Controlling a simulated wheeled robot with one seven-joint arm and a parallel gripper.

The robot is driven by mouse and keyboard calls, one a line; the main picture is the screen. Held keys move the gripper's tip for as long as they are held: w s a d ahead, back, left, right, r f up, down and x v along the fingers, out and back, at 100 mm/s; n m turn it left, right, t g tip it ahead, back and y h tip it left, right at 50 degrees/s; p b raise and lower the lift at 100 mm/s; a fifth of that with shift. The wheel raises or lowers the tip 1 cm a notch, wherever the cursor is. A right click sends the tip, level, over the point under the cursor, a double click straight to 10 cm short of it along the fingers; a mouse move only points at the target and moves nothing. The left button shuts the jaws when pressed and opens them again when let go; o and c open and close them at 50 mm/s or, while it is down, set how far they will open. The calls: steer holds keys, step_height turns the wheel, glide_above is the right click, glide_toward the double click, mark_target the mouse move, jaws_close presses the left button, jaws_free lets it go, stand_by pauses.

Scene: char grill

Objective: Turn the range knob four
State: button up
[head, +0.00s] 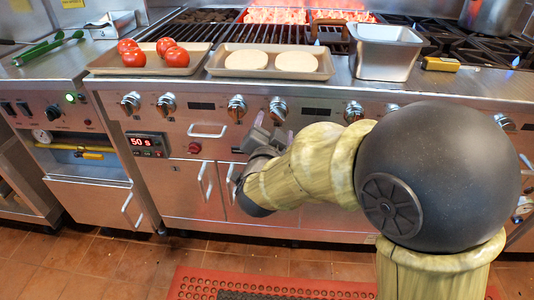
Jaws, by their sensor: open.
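A row of silver range knobs with dark backing runs along the front panel of the steel range. No number labels are readable, so I cannot tell for sure which knob is number four. One knob (278,109) shows just above my gripper (272,128). My gripper is open, with its fingers raised toward that knob. I cannot tell whether they touch it. Another knob (237,107) is just left of my gripper, and one more (353,111) is to the right, partly above my arm. Two knobs (131,102) (166,105) sit at the panel's left.
A tray (100,65) with red tomatoes and a tray (216,64) with two pale patties stand on the ledge above the knobs. A steel pan (386,55) and a yellow block (441,64) are to the right. Door handles (208,131) project below. A red mat (195,285) lies on the floor.

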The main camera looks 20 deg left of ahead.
steer(key=p+v, duration=0.1)
steer(key=v, duration=1)
steer(key=shift+s+p, duration=0.2)
steer(key=shift+p, duration=0.1)
